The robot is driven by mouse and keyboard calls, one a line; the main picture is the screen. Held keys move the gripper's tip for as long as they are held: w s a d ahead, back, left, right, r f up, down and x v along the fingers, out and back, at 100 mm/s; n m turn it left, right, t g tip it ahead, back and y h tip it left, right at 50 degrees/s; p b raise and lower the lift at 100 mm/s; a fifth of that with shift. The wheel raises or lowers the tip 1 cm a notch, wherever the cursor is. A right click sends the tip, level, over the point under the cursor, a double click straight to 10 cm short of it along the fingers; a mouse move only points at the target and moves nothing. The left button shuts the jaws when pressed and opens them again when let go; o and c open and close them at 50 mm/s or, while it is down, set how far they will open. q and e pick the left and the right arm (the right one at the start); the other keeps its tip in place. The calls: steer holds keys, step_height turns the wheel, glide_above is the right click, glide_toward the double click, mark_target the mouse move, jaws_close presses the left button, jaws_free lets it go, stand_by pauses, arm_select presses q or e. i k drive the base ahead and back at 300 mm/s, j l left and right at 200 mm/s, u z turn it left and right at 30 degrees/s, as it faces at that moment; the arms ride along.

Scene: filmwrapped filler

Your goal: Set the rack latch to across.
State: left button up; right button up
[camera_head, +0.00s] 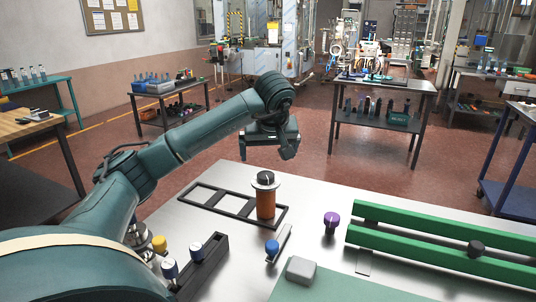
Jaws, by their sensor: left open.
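My left arm comes in from the left, and its left gripper (289,152) hangs open and empty above the far edge of the table. A black rack frame (203,198) with several openings lies on the table, and an orange cylinder (266,205) stands upright at its right end. On the cylinder is a dark round cap with a pale rim and a small knob (265,178). A grey bar with a blue knob (272,247) lies slanted nearer me. A purple knob (330,220) stands to its right. I cannot tell which part is the rack latch. The right gripper is not in view.
A grey block (301,270) sits by a green mat (345,288) at the front. A black holder (203,265) with blue-topped and yellow-topped pieces stands front left.

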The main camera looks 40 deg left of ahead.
mark_target(272, 247)
steer(key=k+l, duration=0.25)
steer(key=l, duration=0.15)
steer(key=k+l, duration=0.2)
steer(key=l, duration=0.15)
steer(key=k+l, duration=0.25)
steer(key=l, duration=0.15)
